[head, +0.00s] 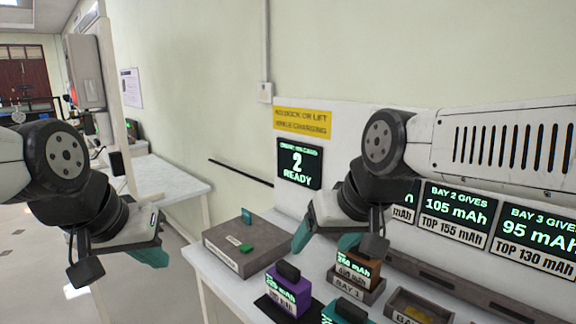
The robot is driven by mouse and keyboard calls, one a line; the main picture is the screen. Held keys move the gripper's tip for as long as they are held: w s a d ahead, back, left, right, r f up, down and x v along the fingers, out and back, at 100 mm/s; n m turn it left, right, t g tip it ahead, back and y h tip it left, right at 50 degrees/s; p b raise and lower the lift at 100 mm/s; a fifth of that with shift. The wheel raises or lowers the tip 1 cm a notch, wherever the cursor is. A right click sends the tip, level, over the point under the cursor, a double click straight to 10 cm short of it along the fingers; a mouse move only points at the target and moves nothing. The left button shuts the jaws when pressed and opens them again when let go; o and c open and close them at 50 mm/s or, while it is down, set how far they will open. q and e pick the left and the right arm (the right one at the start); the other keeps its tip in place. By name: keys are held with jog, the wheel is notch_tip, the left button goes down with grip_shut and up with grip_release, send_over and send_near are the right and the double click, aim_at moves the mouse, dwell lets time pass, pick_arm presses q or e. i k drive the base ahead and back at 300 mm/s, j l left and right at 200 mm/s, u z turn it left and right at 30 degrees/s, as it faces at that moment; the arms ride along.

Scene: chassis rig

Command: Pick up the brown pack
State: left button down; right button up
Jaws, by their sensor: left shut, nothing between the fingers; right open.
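The brown pack (368,271) sits in the grey bay 1 dock (372,295), with a lit mAh readout on its front. My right gripper (327,239) is open, with teal fingertips apart, above and left of the brown pack in the picture. It is not touching the pack as far as I can see, and it hides some of the area behind the pack. My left gripper (150,256) is shut and empty, far to the left, away from the packs.
A purple pack (286,293) with a dark handle stands left of bay 1. A teal pack (346,311) is at the front edge of view. The bay 2 dock (438,309) holds no pack. A grey-brown box (240,260) stands at left. A screen (299,164) reads "2 READY".

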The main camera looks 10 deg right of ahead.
aim_at(362, 270)
jog(key=z, duration=1.55)
